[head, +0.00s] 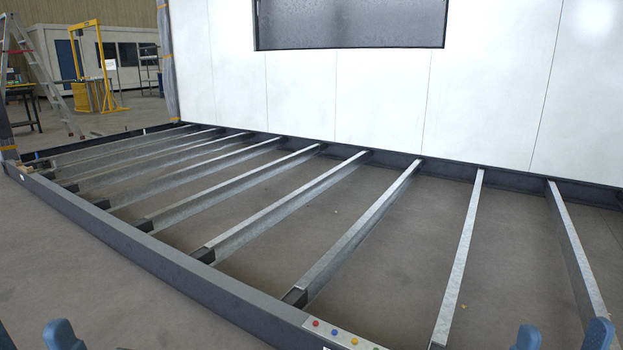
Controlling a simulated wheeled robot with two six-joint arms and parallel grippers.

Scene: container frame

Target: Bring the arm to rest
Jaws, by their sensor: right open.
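My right gripper (563,336) shows at the bottom right edge as two blue fingertips with a clear gap between them. It is open, with nothing visible between the tips. My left gripper (32,338) shows at the bottom left corner as two blue fingertips set apart, the outer one cut off by the picture edge. It looks open and empty. The rest of both grippers and arms is below the picture.
A dark steel floor frame (150,247) with several grey cross beams (345,240) lies ahead. A plate with coloured dots (340,333) sits on its near rail. A white wall (340,105) stands behind. A ladder (40,75) and yellow stand (93,65) are far left.

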